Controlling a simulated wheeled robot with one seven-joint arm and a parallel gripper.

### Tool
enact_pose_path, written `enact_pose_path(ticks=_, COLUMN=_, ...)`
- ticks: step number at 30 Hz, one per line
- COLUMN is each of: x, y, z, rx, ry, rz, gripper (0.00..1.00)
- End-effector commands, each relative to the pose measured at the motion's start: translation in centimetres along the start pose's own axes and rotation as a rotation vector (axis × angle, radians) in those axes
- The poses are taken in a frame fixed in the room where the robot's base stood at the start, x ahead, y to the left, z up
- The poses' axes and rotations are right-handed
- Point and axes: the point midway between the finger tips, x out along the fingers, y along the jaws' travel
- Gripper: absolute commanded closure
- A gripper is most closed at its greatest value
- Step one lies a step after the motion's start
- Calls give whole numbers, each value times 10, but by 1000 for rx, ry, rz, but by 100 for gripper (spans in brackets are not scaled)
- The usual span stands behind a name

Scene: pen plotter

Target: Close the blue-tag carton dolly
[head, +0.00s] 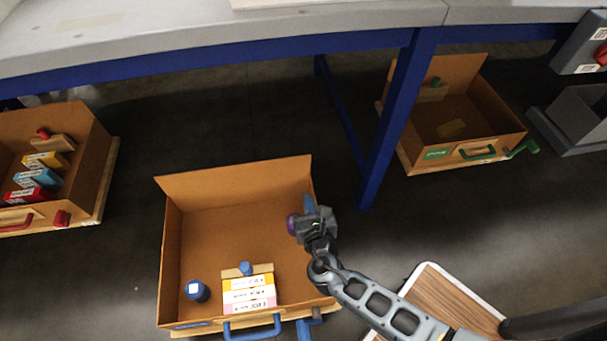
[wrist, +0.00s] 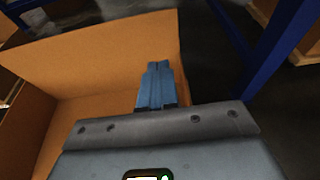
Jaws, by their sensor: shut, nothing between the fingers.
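The blue-tag carton dolly (head: 172,250) is an open brown carton on a wooden base at the lower middle of the head view. One flap stands raised along its far edge. A blue handle (head: 252,328) is on its near side, with a small blue tag (head: 192,325) at the near left. My gripper (head: 309,203) is at the far right corner of the carton, beside the raised flap's end. In the wrist view my blue fingers (wrist: 156,72) are together and empty in front of the brown carton wall (wrist: 110,55). Whether they touch it I cannot tell.
The carton holds a blue can (head: 197,291), stacked labelled boxes (head: 249,294) and a blue-knobbed wooden piece (head: 244,269). A red-handled carton (head: 85,165) stands left, a green-tagged carton (head: 490,115) right. A blue table leg (head: 385,130) rises behind my gripper.

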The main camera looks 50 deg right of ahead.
Motion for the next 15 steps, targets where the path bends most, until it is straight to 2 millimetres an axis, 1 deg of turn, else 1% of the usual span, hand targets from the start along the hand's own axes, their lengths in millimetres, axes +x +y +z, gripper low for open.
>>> enact_pose_path(ticks=5, x=27, y=-1, z=-2, rx=5, ry=-1, rz=-2, gripper=100)
enact_pose_path(ticks=15, x=94, y=-1, z=-3, rx=6, ry=-1, rz=-1, gripper=100)
